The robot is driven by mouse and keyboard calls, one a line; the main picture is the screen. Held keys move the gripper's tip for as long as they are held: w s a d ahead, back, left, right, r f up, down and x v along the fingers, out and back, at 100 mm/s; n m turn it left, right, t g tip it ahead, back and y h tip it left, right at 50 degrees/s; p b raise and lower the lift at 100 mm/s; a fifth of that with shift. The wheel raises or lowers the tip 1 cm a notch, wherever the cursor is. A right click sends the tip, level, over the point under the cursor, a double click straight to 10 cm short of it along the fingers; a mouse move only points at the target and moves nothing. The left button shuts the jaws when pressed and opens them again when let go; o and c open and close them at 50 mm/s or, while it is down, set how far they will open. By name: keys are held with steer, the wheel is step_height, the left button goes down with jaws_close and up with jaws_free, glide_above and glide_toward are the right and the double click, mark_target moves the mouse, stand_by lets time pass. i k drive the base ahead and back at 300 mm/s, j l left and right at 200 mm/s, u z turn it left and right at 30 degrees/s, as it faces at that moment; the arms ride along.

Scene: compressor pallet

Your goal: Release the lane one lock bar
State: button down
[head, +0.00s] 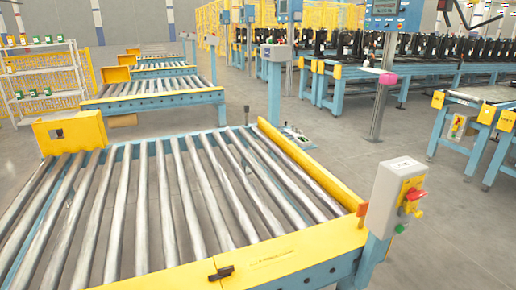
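The nearest roller lane (150,190) fills the lower left of the head view, with bare metal rollers. A yellow bar (270,258) runs along its front edge, with a small dark handle or latch (222,273) on it. I cannot tell for certain whether this is the lock bar or whether it is locked. A grey control box (396,190) stands at the lane's front right corner, with a yellow panel, a red switch (414,195) and a green button (400,228). My gripper is not in view.
A yellow side rail (310,170) edges the lane's right side. More roller lanes (155,95) lie behind. A white shelf rack (45,85) stands at the back left. Dark compressors (430,48) line a blue conveyor at the back right. Grey floor (410,145) is clear right of the lane.

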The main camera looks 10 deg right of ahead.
mark_target(410, 207)
steer(key=l+z, duration=0.1)
steer(key=z, duration=1.15)
steer(key=k+j+u, duration=0.1)
steer(key=u, duration=1.4)
steer(key=z, duration=1.65)
steer(key=i+j, duration=0.15)
steer(key=j, duration=0.2)
steer(key=i+j+z, duration=0.1)
steer(key=j, duration=0.3)
